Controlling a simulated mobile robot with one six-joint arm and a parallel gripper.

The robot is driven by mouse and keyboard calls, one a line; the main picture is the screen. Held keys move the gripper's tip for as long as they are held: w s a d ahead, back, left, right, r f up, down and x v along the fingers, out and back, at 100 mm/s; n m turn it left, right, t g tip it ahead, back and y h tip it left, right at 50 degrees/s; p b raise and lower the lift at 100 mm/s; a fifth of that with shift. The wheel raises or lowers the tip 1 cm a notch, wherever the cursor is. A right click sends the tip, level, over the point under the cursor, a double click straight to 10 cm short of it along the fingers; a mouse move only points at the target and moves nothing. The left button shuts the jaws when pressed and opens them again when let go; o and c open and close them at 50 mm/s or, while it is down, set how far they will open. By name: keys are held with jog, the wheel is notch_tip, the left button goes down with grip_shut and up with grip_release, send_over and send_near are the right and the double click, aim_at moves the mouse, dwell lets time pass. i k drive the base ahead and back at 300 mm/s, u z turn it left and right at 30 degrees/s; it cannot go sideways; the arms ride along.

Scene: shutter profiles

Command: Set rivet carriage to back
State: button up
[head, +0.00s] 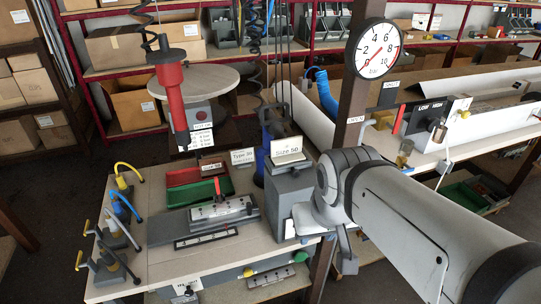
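A sliding fixture that looks like the rivet carriage (222,212) lies on the workbench, left of my arm. It is a low dark-grey block with a pale top plate and an upright red lever (217,187). A dark slotted strip (206,238) lies along its front side. I cannot tell from this view which end position the carriage is in. My arm comes in from the right, and its wrist is beside the grey "Size 50" machine. Grey parts of my gripper (347,252) show below the wrist, partly hidden by the arm, and its opening cannot be made out.
Left of the fixture, several clamps (107,265) with yellow and blue handles line the bench edge. Red and green bins (197,192) sit behind it. A red tool (170,90) hangs on a coiled hose. A post with a pressure gauge (377,48) rises behind my arm.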

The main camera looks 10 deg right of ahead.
aim_at(294, 167)
jog(key=u, duration=0.05)
jog(key=k, duration=0.45)
jog(key=z, duration=0.35)
jog(key=i, duration=0.45)
jog(key=z, duration=1.3)
jog(key=k, duration=0.4)
jog(key=u, duration=0.8)
